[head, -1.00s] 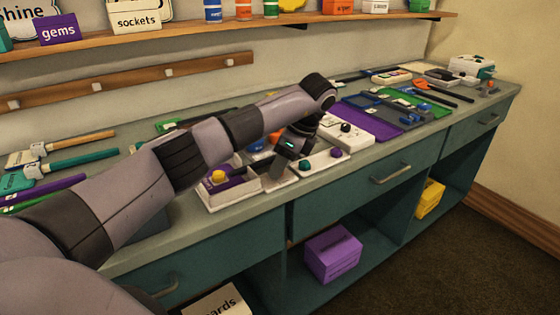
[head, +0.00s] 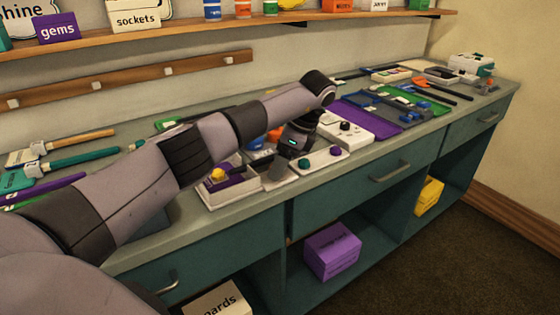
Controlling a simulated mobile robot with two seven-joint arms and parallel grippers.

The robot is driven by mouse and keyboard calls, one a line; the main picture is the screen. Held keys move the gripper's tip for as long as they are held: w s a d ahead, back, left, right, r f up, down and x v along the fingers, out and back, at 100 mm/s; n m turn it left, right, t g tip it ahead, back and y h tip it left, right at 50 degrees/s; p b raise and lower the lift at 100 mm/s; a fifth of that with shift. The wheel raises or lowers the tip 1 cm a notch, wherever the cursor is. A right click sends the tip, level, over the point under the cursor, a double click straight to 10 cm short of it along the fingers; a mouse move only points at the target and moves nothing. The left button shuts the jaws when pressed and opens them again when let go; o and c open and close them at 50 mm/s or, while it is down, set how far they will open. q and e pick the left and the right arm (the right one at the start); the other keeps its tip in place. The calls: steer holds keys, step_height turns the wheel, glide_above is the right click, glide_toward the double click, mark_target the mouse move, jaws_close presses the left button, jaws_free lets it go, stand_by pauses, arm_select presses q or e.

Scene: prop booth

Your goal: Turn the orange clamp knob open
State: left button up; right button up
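An orange rounded part (head: 274,135) shows just behind my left gripper, partly hidden by it and the wrist. I cannot tell whether it is the clamp knob or how it is turned. My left gripper (head: 276,171) points down over the worktop, in front of the orange part and between the yellow and green knobs. Its fingers are small and dark here, so whether they are open or shut is unclear. A smaller orange knob-like part (head: 488,82) stands at the far right end of the bench. My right gripper is out of view.
A purple-and-white box with a yellow knob (head: 218,174) is left of the gripper. A white plate with green (head: 304,163) and purple (head: 335,151) knobs is right of it. A white box with a black knob (head: 345,127) stands behind. The bench's front edge is close.

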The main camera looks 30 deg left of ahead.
arm_select(q)
steer(key=p+v, duration=0.1)
steer(key=v, duration=0.6)
stand_by(0.6)
